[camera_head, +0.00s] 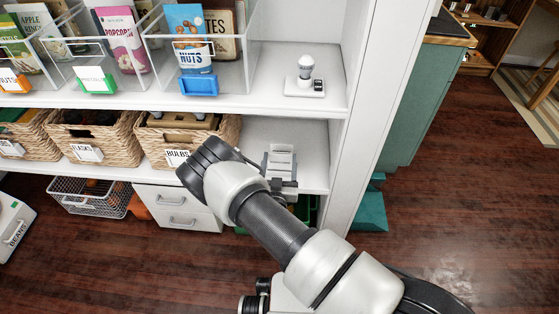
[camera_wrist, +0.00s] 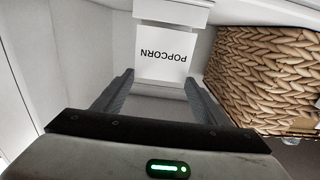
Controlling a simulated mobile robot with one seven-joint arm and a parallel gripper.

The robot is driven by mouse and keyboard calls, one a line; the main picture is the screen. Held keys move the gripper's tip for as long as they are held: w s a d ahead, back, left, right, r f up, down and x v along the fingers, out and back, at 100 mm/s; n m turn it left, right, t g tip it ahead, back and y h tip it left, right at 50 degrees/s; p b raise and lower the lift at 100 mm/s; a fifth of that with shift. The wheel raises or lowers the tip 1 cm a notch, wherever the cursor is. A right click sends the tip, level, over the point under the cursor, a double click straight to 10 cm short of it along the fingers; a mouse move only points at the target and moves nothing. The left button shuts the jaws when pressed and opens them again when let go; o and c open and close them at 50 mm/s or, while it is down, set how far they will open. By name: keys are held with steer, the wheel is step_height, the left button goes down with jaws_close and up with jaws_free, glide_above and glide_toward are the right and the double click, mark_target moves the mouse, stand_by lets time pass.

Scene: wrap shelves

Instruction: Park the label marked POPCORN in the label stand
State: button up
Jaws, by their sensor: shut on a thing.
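The white label marked POPCORN (camera_wrist: 165,58) is in the wrist view, its lettering upside down in the picture. My gripper (camera_wrist: 160,78) is shut on the label, one dark finger at each side of its near edge. A white block, apparently the label stand (camera_wrist: 174,11), is just beyond the label's far edge. I cannot tell whether the two touch. In the head view my gripper (camera_head: 279,172) reaches over the lower shelf at the right, by a small white stepped shape. There the label and the stand are hard to tell apart.
Wicker baskets stand left of my gripper; the BULBS basket (camera_head: 190,137) is nearest, and a basket (camera_wrist: 262,75) fills the wrist view's right side. The white shelf side wall (camera_head: 345,150) is close on the right. A white stamp-like device (camera_head: 305,78) is on the shelf above.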

mark_target(280, 161)
steer(key=shift+f, duration=1.5)
steer(key=o, duration=1.1)
steer(key=shift+c, duration=0.2)
steer(key=s+p, duration=0.2)
steer(key=s, duration=1)
steer(key=shift+a+p, duration=0.2)
steer(key=shift+p, duration=0.2)
